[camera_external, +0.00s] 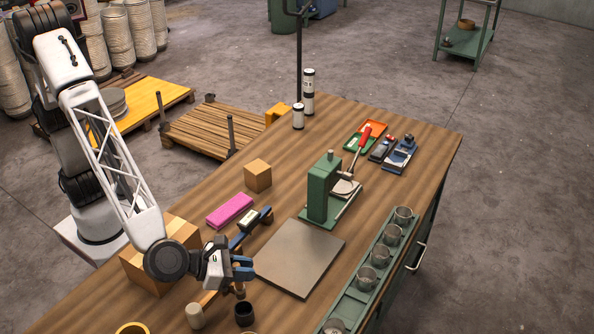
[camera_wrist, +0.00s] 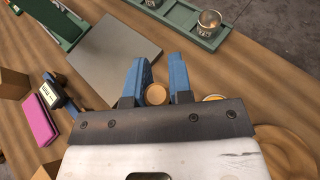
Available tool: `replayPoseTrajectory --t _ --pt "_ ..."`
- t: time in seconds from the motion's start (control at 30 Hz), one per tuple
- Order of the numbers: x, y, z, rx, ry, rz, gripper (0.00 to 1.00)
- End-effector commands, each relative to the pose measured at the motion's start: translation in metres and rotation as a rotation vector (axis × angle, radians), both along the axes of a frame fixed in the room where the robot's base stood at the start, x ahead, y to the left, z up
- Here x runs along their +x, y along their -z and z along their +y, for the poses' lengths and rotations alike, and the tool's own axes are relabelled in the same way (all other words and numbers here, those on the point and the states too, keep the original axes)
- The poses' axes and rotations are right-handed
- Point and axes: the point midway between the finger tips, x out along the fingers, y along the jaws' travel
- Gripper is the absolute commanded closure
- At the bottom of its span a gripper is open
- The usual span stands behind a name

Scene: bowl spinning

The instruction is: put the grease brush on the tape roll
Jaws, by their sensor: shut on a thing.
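My gripper (camera_external: 242,266) has its blue fingers shut on the grease brush, whose brown wooden part (camera_external: 240,291) shows just under the fingertips in the external view. In the wrist view, the brush's round tan end (camera_wrist: 155,95) sits between the two fingers (camera_wrist: 160,85). The brush looks upright, above a small black cup (camera_external: 244,314); I cannot tell whether its lower end is inside the cup. A yellow ring, which looks like the tape roll (camera_external: 132,327), lies at the bottom edge of the external view, partly cut off, left of my gripper.
A white cylinder (camera_external: 195,316) stands beside the black cup. A cardboard box (camera_external: 150,270) is behind my wrist. A flat grey plate (camera_external: 300,258) lies right of the gripper, with a green tray of glasses (camera_external: 350,303) beyond. A pink block (camera_external: 230,210) lies farther back.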

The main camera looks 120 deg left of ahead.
Motion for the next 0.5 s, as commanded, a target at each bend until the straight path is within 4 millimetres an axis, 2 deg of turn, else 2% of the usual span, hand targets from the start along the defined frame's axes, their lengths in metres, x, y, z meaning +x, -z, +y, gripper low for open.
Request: replayPoseTrajectory --t 0.27,0.5 --pt "-0.017 -0.001 -0.016 -0.002 0.002 -0.002 1.00" --pt "-0.056 -0.003 -0.050 -0.009 0.004 -0.004 1.00"
